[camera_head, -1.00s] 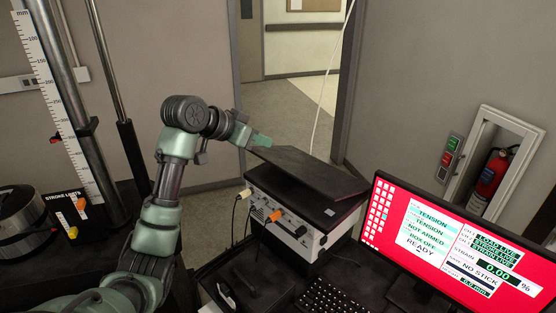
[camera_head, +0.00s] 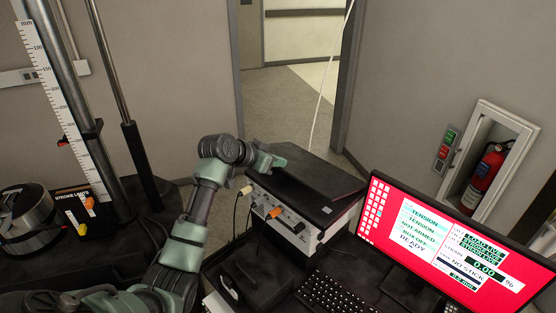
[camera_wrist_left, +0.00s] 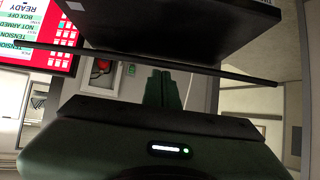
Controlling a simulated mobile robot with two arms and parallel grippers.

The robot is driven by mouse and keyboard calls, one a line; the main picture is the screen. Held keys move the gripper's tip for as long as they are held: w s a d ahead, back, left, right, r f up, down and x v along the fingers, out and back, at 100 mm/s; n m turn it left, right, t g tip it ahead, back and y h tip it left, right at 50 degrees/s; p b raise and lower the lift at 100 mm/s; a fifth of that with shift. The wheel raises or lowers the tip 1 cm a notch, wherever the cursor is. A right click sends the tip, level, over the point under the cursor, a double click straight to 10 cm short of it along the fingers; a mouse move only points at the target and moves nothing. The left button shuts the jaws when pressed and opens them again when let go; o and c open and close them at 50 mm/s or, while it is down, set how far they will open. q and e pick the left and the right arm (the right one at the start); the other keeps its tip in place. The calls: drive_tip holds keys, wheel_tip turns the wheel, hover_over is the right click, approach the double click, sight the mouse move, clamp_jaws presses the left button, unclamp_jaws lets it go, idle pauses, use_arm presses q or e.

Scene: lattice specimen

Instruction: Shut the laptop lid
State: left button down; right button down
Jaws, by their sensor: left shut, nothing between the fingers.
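The dark laptop (camera_head: 305,182) lies on top of a white instrument box in the head view. My left gripper (camera_head: 276,161) is at the lid's far left edge, shut and empty. In the left wrist view, which is upside down, the left gripper's green fingers (camera_wrist_left: 163,88) are together beside a thin dark edge, apparently the lid (camera_wrist_left: 200,71). A dark block fills the top there. Contact between fingers and lid is unclear. My right gripper is not in view.
The white instrument box (camera_head: 300,237) has cables and an orange plug (camera_head: 274,213) on its front. A red-screened monitor (camera_head: 440,245) and a keyboard (camera_head: 333,294) stand at right. A fire extinguisher (camera_head: 487,175) hangs in a wall niche. A ruler column stands at left.

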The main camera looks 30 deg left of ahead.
use_arm(q)
wheel_tip(320, 180, down, 10)
drive_tip(key=s+t+h+b, duration=0.1)
drive_tip(key=t+b, duration=0.3)
drive_tip(key=b, duration=1.3)
drive_tip(key=shift+s+a, duration=0.35)
drive_tip(key=shift+s, duration=0.55)
